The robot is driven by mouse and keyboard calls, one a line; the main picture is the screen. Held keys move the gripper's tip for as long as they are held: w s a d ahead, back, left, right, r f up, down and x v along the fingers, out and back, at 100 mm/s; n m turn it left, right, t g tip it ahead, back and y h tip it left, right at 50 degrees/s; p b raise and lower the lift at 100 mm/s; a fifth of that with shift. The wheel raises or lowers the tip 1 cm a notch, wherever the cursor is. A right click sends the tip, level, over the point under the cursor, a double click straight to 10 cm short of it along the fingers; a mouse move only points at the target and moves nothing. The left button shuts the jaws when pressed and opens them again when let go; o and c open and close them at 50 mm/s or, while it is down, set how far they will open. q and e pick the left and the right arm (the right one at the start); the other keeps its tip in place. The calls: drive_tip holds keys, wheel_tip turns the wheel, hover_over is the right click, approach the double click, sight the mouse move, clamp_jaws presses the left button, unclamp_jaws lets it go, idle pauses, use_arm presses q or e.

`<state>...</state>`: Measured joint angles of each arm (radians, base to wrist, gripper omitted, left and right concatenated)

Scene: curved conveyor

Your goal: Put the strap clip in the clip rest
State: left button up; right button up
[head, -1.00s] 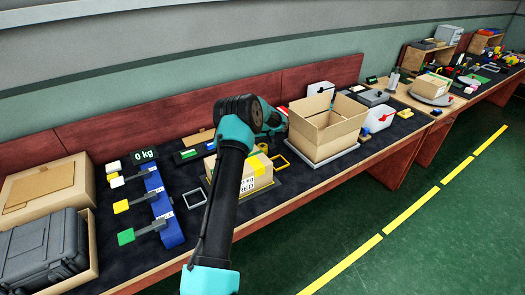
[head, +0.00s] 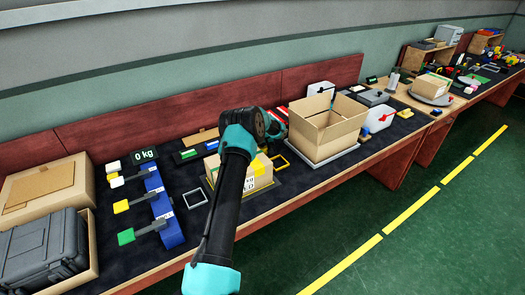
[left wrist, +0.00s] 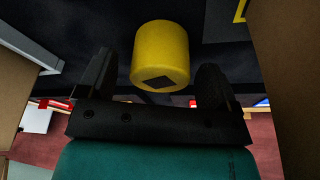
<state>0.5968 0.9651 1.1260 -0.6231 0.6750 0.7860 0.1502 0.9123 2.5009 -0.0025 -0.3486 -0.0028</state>
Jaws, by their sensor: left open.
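My left gripper (head: 274,126) is over the table just left of the open carton, its fingers mostly hidden in the head view. In the left wrist view its two fingers (left wrist: 158,62) are apart, with a yellow rounded piece (left wrist: 160,45) bearing a dark diamond mark between them; contact is not visible. This piece may be the strap clip, but I cannot tell for sure. A yellow square frame (head: 281,161) lies flat by the carton, and a grey square frame (head: 190,199) lies further left. I cannot tell which one is the clip rest. My right gripper is not in view.
The open carton (head: 320,135) stands close to the gripper's right. A taped box (head: 259,176) sits beneath my arm. White containers (head: 379,118) stand right of the carton.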

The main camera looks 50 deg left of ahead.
use_arm(q)
drive_tip(key=shift+c, duration=0.2)
drive_tip(key=c, duration=1.1)
drive_tip(key=shift+r, duration=0.1)
wheel_tip(320, 180, up, 10)
drive_tip(key=shift+f, duration=0.1)
